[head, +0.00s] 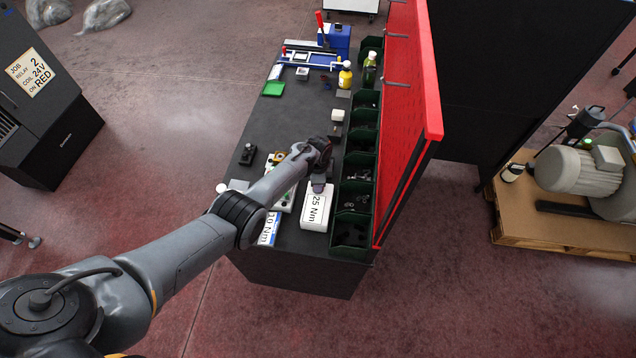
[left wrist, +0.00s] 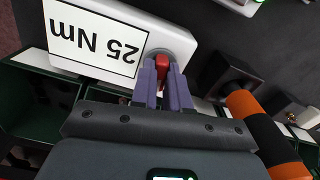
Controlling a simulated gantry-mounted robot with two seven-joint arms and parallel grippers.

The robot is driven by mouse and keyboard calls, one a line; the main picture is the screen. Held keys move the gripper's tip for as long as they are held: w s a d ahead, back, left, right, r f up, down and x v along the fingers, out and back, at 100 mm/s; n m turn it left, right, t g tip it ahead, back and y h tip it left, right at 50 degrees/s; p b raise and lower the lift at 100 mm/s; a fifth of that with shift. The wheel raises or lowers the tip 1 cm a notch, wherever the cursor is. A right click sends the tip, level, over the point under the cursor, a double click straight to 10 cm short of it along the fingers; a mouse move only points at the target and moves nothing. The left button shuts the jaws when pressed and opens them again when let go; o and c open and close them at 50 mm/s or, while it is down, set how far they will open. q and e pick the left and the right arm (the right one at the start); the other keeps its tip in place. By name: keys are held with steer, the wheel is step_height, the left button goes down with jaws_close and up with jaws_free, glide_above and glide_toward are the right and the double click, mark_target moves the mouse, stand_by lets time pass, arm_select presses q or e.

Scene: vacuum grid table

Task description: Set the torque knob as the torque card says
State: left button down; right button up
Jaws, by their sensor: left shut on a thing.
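A white box labelled "25 Nm" (head: 315,207) stands on the dark bench near its front end. In the left wrist view this label (left wrist: 95,38) appears upside down, beside a round grey dial with a red knob (left wrist: 161,62). My left gripper (head: 319,186) reaches over the box, and its two purple fingers (left wrist: 162,80) are shut on the red knob. The fingers hide part of the knob, so its exact setting cannot be read. A card ending in "0 Nm" (head: 270,230) lies left of the box, partly covered by my left arm. My right gripper is not in view.
Green bins (head: 352,228) line the bench's right side under a red panel (head: 412,100). An orange and black handle (left wrist: 262,125) lies close to the gripper. Bottles (head: 346,76) and a blue box (head: 337,40) stand at the far end. The bench's middle left is mostly clear.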

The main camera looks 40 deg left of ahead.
arm_select(q)
steer(key=n, duration=0.6)
steer(key=shift+n, duration=0.3)
steer(key=n, duration=1.1)
steer(key=shift+n, duration=0.4)
steer(key=n+b, duration=0.1)
steer(key=n, duration=0.5)
steer(key=shift+b, duration=0.3)
steer(key=shift+n, duration=0.3)
steer(key=c, duration=1.1)
jaws_free()
